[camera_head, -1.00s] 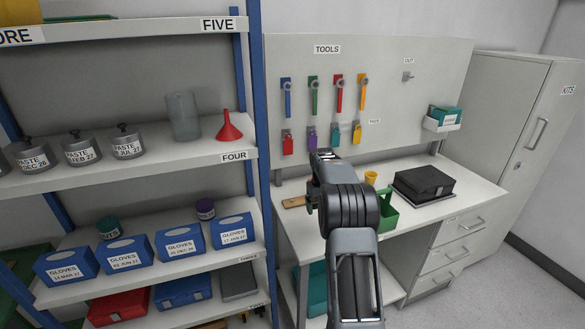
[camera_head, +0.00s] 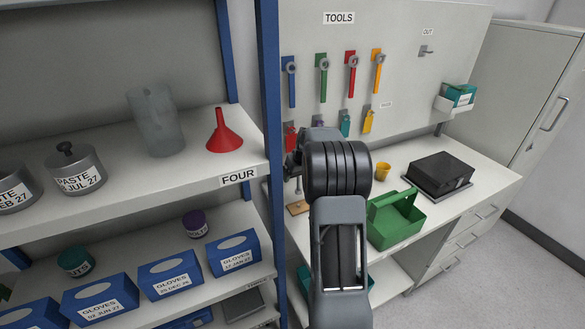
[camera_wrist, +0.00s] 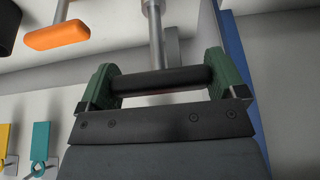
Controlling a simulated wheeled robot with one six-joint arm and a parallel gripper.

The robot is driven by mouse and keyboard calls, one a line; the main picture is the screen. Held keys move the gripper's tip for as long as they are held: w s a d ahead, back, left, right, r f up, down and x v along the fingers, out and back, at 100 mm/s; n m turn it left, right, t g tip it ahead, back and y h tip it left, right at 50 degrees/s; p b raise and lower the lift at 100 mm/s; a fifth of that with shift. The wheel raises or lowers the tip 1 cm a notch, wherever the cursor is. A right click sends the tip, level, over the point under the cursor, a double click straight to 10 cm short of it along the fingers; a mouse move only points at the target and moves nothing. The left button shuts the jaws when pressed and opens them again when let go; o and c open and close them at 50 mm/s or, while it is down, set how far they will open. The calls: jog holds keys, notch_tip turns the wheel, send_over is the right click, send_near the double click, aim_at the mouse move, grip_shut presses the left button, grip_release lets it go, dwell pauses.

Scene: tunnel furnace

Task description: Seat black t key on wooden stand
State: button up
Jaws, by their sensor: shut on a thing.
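In the wrist view, the black T key (camera_wrist: 165,80) has its dark crossbar between the two green pads of my gripper (camera_wrist: 168,84), which is shut on it. Its metal shaft (camera_wrist: 155,35) runs to the top edge of that view. In the head view, the wooden stand (camera_head: 297,208) lies on the bench below my gripper (camera_head: 294,165). A thin metal shaft shows just above the stand. Its lower end is too small to tell as seated or apart. An orange handle (camera_wrist: 57,35) on a metal shaft shows beside the key in the wrist view.
The blue-posted shelf (camera_head: 268,120) stands close on the left, with a red funnel (camera_head: 222,132) near its end. A green caddy (camera_head: 396,222), a yellow cup (camera_head: 382,171) and a black box (camera_head: 438,173) are on the bench at right. Coloured tools hang on the panel behind.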

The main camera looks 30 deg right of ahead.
aim_at(298, 189)
jog(key=shift+s+d+f, duration=0.1)
jog(key=shift+d+f, duration=0.05)
jog(key=shift+f, duration=0.15)
jog(key=shift+f+b, duration=1.5)
jog(key=shift+f, duration=0.9)
jog(key=shift+r, duration=0.1)
jog(key=shift+f+b, duration=1.05)
jog(key=shift+b, duration=0.55)
dwell(0.9)
dwell(0.4)
jog(key=o, duration=0.8)
jog(key=b+v, duration=0.1)
jog(key=v, duration=1.2)
jog(key=shift+s+r, duration=0.2)
jog(key=shift+r, duration=0.2)
